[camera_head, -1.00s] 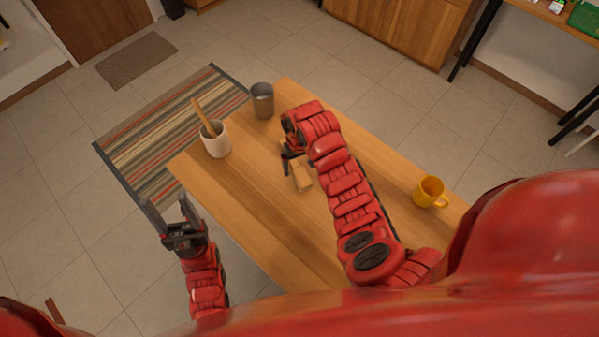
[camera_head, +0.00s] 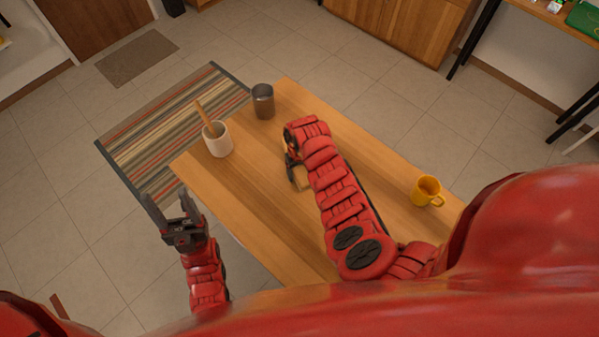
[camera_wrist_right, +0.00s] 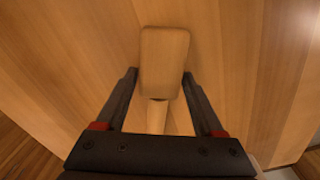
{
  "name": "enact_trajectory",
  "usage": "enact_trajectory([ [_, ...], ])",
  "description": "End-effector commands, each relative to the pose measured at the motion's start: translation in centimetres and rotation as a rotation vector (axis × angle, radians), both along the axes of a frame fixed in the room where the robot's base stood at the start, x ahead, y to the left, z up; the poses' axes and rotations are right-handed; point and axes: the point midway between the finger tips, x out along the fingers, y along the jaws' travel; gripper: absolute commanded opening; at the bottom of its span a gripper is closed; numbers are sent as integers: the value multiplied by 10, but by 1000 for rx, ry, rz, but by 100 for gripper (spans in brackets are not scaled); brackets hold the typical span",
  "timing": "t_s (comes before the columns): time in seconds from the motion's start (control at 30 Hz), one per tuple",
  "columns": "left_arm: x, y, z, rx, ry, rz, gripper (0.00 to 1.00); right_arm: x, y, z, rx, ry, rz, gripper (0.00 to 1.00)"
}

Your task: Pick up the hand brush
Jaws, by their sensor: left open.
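The hand brush (camera_head: 301,177) is a light wooden piece lying on the wooden table, mostly hidden behind my right gripper in the head view. In the right wrist view the brush (camera_wrist_right: 165,62) shows a wide block and a narrower handle pointing toward the gripper base. My right gripper (camera_wrist_right: 159,75) is open, with one finger on each side of the brush; I cannot tell whether the fingers touch it. It also shows at the brush in the head view (camera_head: 291,170). My left gripper (camera_head: 168,198) is open and empty, beyond the table's left edge.
The table (camera_head: 250,190) also bears a white cup (camera_head: 218,145) with a wooden utensil, a grey cup (camera_head: 263,103) at the far corner and a yellow mug (camera_head: 426,192) at the right. A striped rug (camera_head: 165,140) lies on the floor beyond.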

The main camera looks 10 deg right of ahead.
Motion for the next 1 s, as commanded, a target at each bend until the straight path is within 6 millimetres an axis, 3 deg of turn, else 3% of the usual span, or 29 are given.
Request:
enact_trajectory([
  [0.03,0,0,0,0,0,0,60,0,0,0,0,0,0,59],
  [0.37,0,0,0,0,0,0,60,0,0,0,0,0,0,0],
  [0.77,0,0,-2,0,0,0,60,0,0,2,1,-1,0,0],
  [1.0,0,0,-11,0,0,0,60,0,0,13,1,-3,1,0],
])
